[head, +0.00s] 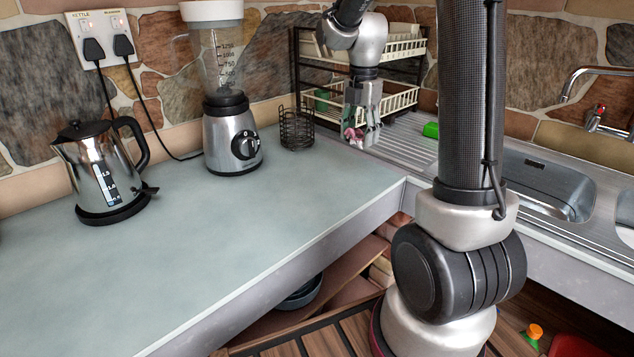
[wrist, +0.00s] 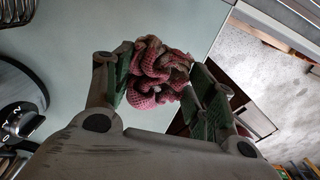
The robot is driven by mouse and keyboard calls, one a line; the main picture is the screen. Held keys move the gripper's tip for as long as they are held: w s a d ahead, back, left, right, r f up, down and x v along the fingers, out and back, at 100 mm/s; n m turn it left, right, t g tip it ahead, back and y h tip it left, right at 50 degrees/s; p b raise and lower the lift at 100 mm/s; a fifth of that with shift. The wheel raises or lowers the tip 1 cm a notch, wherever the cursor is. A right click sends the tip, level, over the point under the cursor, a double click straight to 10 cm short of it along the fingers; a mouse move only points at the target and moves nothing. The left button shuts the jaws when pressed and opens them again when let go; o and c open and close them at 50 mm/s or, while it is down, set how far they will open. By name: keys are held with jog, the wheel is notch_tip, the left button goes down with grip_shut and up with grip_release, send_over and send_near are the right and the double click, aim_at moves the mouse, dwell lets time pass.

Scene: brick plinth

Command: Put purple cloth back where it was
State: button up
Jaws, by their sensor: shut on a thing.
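My gripper (wrist: 165,88) is shut on a crumpled pink-purple cloth (wrist: 158,68), which bunches up between the two green-padded fingers in the wrist view. In the head view my gripper (head: 360,137) is at the back, near the inner corner of the counter and in front of the dish rack. Only small pink bits of the cloth (head: 350,133) show there between the fingers. The wrist view shows the counter edge running close by the cloth. I cannot tell whether the cloth touches the counter.
A wire holder (head: 297,130) stands left of my gripper, with a blender (head: 232,145) and a kettle (head: 102,180) farther left. The front counter (head: 200,260) is clear.

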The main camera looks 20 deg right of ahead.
send_over(352, 178)
notch_tip(352, 178, down, 6)
jog(key=shift+f, duration=2.3)
jog(key=shift+f, duration=0.1)
jog(key=o, duration=1)
